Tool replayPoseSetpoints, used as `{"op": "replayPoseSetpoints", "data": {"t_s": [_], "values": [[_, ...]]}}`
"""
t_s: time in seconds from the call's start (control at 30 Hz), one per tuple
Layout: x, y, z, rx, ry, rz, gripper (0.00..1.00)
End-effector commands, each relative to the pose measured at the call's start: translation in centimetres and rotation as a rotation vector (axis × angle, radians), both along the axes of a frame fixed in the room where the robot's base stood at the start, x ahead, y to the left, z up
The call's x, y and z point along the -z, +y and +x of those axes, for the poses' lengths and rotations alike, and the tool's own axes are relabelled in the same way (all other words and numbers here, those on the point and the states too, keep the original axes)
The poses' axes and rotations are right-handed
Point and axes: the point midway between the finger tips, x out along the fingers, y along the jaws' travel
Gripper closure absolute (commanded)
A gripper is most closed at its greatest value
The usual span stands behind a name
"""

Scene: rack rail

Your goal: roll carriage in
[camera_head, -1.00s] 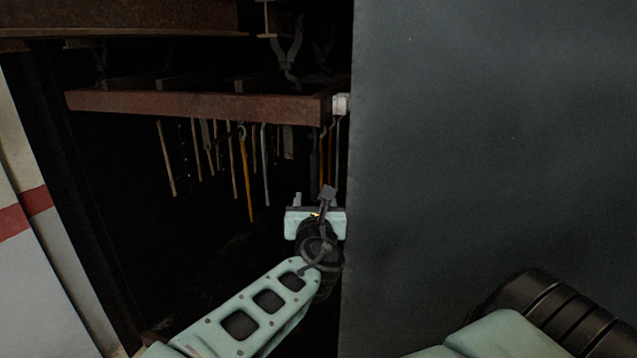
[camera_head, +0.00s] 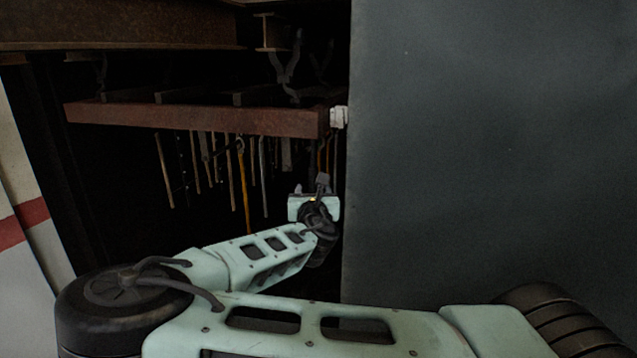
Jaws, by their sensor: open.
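The carriage (camera_head: 215,118) is a long rust-red beam frame that hangs from dark hooks (camera_head: 285,65) inside the dark opening. A white block (camera_head: 339,117) sits at its right end, beside the edge of the grey panel. Several thin rods hang below it, among them an orange one (camera_head: 243,185). My gripper (camera_head: 313,190) is below the right end of the carriage, apart from the beam. It is open and looks empty. Its fingers are small and partly hidden by the wrist.
A large dark grey panel (camera_head: 490,150) fills the right side, close to my gripper. Rusty overhead beams (camera_head: 120,25) run above the carriage. A white wall with a red stripe (camera_head: 32,211) stands at the left. The space under the rods is dark.

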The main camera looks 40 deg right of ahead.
Motion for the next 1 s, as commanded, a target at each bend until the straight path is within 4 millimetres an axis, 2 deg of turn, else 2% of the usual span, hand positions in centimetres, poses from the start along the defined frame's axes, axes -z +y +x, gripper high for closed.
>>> {"op": "replayPoseSetpoints", "data": {"t_s": [0.6,0.87,1.0], "values": [[0.0,-1.4,2.1,0.001,0.000,0.000,0.45],[0.0,-1.5,2.2,0.000,0.000,0.000,0.45],[0.0,-1.5,2.2,0.000,-0.001,0.001,0.84]]}}
